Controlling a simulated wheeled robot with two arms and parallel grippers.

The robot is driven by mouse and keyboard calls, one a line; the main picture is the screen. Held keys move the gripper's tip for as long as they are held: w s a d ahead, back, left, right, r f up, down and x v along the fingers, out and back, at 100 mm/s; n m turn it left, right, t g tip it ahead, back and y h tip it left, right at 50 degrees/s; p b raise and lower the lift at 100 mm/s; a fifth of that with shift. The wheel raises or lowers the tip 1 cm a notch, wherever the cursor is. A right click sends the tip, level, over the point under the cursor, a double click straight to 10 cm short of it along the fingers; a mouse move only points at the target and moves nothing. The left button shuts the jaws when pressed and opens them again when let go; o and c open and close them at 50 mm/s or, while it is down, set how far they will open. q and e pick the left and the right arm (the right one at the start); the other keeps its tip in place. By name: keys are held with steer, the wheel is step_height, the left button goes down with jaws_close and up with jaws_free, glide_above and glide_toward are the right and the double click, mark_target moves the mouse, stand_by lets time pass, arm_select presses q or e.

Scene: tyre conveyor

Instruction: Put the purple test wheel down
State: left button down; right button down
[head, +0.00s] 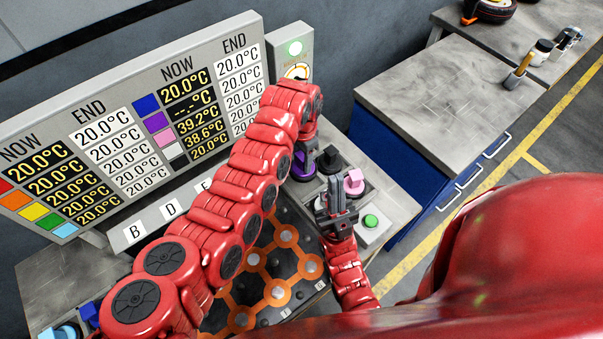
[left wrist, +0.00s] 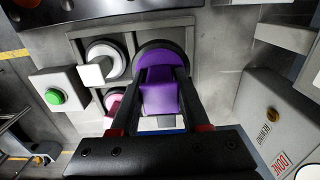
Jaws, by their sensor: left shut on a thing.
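The purple test wheel (head: 301,168) is in my left gripper (head: 305,152), low over the grey bench right of the display. In the left wrist view, the purple wheel's block (left wrist: 161,92) sits between the two black fingers of my left gripper (left wrist: 155,100), which are shut on it. I cannot tell whether the tyre touches the holder. My right gripper (head: 336,203) is beside the pink wheel, fingers pointing up; its opening is unclear.
A pink wheel (head: 354,182) and a dark wheel (head: 331,159) stand close by. A white-handled wheel (left wrist: 97,70) is beside the purple one. A green button (head: 371,221) is in front. The temperature display (head: 130,130) stands behind, and an orange-marked board (head: 270,262) lies below my left arm.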

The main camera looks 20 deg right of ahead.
mark_target(302, 154)
arm_select(q)
step_height(302, 154, down, 7)
steer(key=b, duration=0.3)
steer(key=shift+w+f, duration=0.15)
steer(key=shift+f, duration=0.05)
steer(key=shift+r, duration=0.1)
steer(key=shift+f, duration=0.25)
steer(key=shift+c, duration=1.9)
jaws_free()
steer(key=shift+r, duration=0.1)
steer(key=shift+r, duration=0.1)
steer(key=shift+r, duration=0.2)
step_height(302, 154, up, 11)
steer(key=p, duration=0.5)
steer(key=shift+r, duration=0.35)
